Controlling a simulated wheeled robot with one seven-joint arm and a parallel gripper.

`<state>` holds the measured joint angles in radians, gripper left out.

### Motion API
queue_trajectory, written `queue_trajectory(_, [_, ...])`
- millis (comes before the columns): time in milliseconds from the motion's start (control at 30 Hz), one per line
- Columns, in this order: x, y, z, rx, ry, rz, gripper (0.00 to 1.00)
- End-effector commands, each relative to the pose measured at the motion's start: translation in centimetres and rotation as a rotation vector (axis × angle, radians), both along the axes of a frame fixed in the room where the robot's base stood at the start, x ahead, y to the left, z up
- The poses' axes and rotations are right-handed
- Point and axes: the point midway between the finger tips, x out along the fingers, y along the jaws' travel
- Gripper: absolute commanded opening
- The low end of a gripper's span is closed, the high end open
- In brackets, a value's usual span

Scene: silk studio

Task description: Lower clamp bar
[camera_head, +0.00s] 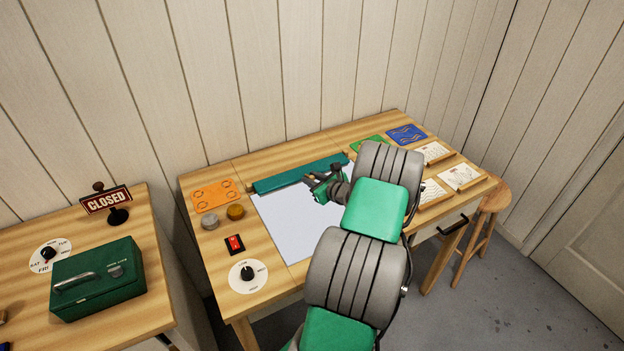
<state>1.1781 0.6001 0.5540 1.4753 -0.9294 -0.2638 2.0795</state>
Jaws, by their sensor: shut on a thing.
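The clamp bar (285,178) is a long teal bar along the back edge of a pale white sheet or plate (285,222) on the wooden workbench. My gripper (311,179) reaches in from the right and is shut on the bar's front side, right of its middle. The fingers are small and dark here, and my arm hides the right part of the pale plate. I cannot tell exactly how high the bar stands above the plate.
Left of the plate are an orange sheet (212,195), two round knobs or jars (235,212), a red switch (234,244) and a dial (248,276). Framed cards (461,176) lie at right, a stool (489,205) beyond. A green box (97,280) sits on the left table.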

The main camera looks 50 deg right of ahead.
Motion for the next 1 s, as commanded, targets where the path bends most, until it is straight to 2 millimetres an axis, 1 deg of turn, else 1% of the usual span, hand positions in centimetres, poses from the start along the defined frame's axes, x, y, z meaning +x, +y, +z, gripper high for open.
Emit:
queue_trajectory(700, [0.0,0.0,0.0,0.000,-0.001,0.000,0.00])
queue_trajectory(867, [0.3,-0.1,1.0,-0.003,-0.003,0.001,0.00])
queue_trajectory(1000, [0.3,-0.2,1.1,-0.004,-0.005,0.000,0.00])
